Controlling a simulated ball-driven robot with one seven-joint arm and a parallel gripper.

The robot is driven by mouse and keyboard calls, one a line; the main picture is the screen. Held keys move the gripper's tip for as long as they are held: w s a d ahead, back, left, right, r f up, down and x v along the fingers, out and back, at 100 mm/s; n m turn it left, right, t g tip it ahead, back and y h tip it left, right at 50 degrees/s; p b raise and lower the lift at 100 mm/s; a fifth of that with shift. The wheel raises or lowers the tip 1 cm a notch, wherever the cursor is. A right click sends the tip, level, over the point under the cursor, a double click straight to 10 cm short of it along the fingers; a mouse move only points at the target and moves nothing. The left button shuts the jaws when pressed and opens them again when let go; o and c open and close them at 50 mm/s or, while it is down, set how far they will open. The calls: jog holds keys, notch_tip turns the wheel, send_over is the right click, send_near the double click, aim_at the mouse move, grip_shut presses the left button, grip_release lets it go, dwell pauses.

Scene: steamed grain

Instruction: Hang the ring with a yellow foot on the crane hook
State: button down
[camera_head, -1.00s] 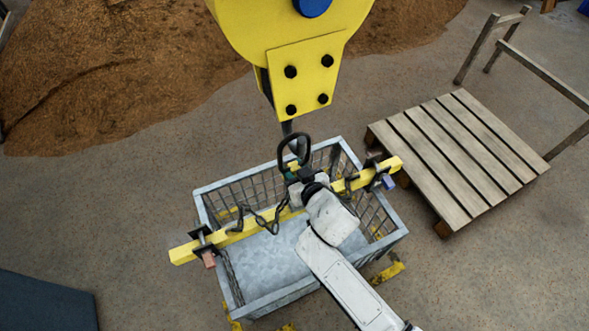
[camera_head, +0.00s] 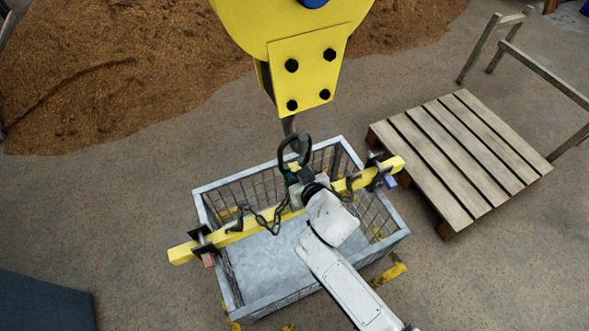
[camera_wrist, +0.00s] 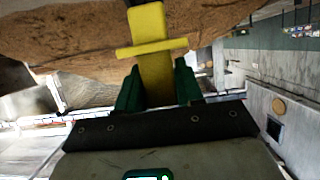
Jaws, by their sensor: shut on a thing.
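The dark ring (camera_head: 282,150) stands up from my gripper (camera_head: 299,170) in the head view, right below the crane hook's dark shank (camera_head: 288,125). The shank hangs under a yellow crane block (camera_head: 305,68). Ring and hook overlap in the picture; I cannot tell whether they touch or are linked. In the wrist view my gripper (camera_wrist: 157,78) is shut, its green fingers on both sides of the yellow foot (camera_wrist: 150,28), which has a crossbar. The ring itself cannot be made out in the wrist view.
A yellow beam (camera_head: 232,231) with a dark chain (camera_head: 268,219) lies across a grey mesh crate (camera_head: 287,304) under my gripper. A wooden pallet (camera_head: 455,150) stands to the right. A brown grain heap (camera_head: 110,70) covers the back left.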

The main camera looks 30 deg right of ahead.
jog(key=shift+w+r, duration=0.1)
jog(key=shift+r, duration=0.1)
jog(key=c, duration=0.8)
grip_release()
jog(key=shift+o, duration=0.8)
jog(key=shift+f, duration=0.3)
jog(key=v, duration=1.1)
jog(key=shift+p, duration=0.35)
jog(key=shift+r, duration=0.1)
